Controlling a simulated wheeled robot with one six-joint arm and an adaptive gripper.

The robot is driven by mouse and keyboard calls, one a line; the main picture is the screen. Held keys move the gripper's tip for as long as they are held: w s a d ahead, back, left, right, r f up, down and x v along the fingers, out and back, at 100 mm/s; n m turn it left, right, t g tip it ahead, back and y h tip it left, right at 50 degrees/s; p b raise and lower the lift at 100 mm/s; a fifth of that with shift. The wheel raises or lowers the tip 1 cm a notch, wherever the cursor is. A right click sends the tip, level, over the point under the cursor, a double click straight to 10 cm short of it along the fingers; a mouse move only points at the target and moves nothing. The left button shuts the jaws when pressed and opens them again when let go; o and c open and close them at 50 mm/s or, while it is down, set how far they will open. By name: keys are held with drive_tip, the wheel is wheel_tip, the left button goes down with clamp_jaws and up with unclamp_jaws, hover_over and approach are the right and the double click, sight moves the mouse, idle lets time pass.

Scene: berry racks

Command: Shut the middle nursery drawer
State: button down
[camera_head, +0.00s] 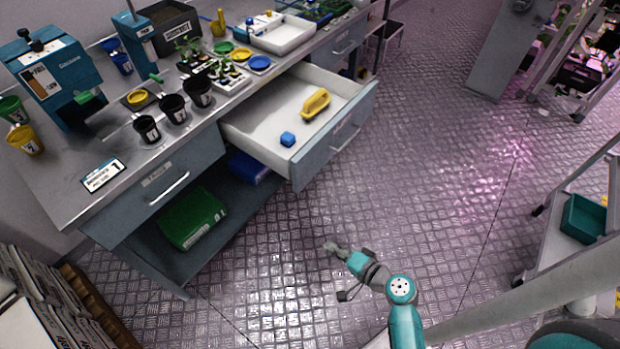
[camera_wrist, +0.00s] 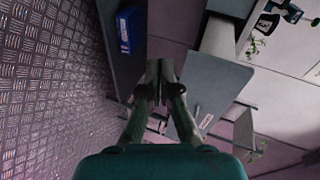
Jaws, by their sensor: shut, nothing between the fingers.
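The middle drawer (camera_head: 283,161) stands pulled out from the bench, with a white inside and a grey-blue front (camera_head: 338,137) bearing a bar handle (camera_head: 345,139). My gripper (camera_head: 332,247) is shut and empty, over the floor in front of the bench and apart from the drawer front in the head view. In the wrist view its shut fingers (camera_wrist: 160,72) point toward the bench.
The left drawer (camera_head: 165,177) and right drawer (camera_head: 343,46) look shut. A green bin (camera_head: 192,218) and a blue bin (camera_head: 250,167) sit on the lower shelf. Pots and trays crowd the benchtop. A cart (camera_head: 570,230) stands at right. The floor between is clear.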

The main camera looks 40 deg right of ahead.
sight(303, 174)
drive_tip(key=w+d+r+t+y, duration=0.35)
drive_tip(key=w+d+r, duration=0.25)
drive_tip(key=d+r, duration=0.3)
drive_tip(key=shift+m+h, duration=0.3)
drive_tip(key=shift+h, duration=0.15)
drive_tip(key=x, duration=0.9)
drive_tip(key=f+x, duration=0.1)
drive_tip(key=x, duration=0.3)
drive_tip(key=shift+w+d, duration=0.1)
drive_tip(key=shift+w, duration=0.15)
